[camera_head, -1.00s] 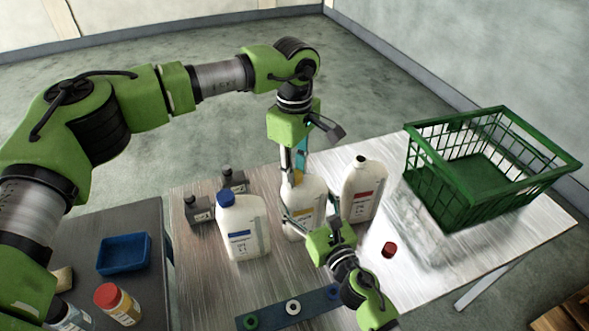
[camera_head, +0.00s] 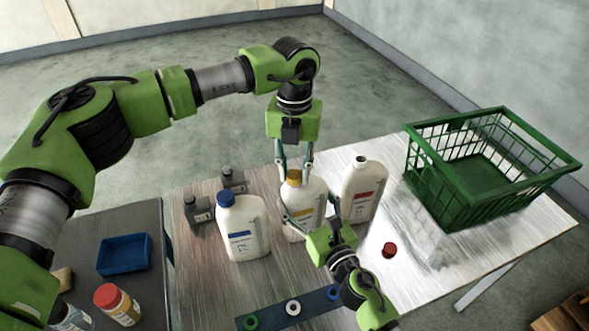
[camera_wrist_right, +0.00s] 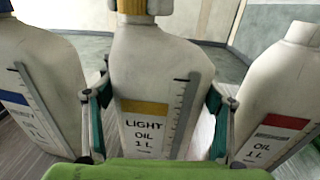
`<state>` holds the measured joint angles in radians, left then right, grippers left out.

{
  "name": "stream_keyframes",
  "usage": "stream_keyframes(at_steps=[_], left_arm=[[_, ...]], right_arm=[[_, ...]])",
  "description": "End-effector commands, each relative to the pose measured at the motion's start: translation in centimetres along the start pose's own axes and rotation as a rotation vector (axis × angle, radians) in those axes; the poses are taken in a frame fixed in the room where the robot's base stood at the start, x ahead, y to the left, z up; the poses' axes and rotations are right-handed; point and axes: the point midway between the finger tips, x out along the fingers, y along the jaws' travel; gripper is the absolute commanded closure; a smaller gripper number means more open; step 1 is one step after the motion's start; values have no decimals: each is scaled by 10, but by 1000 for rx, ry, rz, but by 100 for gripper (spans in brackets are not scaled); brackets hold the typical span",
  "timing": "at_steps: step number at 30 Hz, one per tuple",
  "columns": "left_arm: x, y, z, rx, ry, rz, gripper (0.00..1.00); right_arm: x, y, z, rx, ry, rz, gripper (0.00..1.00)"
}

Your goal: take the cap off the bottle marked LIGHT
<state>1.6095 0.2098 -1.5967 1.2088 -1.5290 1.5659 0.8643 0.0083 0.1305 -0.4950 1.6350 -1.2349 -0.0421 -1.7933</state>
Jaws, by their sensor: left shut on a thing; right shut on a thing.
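The white bottle marked LIGHT (camera_wrist_right: 160,70) has a yellow label and fills the middle of the right wrist view. It stands upright on the table in the head view (camera_head: 300,206). Its yellow cap (camera_head: 293,177) sits at the bottle's neck; its lower part also shows in the right wrist view (camera_wrist_right: 137,6). My left gripper (camera_head: 294,170) reaches down from above and is shut on the cap, one finger on each side. My right gripper (camera_head: 311,217) is shut around the bottle's body from the front, its fingers at both sides (camera_wrist_right: 155,115).
A blue-capped bottle (camera_head: 243,230) stands left of the LIGHT bottle and an uncapped red-label bottle (camera_head: 362,192) right of it, both close. A red cap (camera_head: 389,250) lies on the table. A green basket (camera_head: 440,195) stands at the right. A blue strip (camera_head: 272,314) lies in front.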

Motion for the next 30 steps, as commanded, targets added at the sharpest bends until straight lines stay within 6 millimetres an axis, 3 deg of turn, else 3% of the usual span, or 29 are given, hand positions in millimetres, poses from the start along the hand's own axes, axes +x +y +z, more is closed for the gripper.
stream_keyframes(at_steps=[18, 23, 30], left_arm=[[-1, 0, 0, -1182, 0, 1, 100], [-1, 0, 0, -1330, -1, 1, 100], [-1, 0, 0, -1329, -1, 1, 100]], right_arm=[[0, 0, -1, -2, 2, 0, 85], [0, 0, -1, -2, 2, 0, 85], [0, 0, -1, -2, 2, 0, 85]])
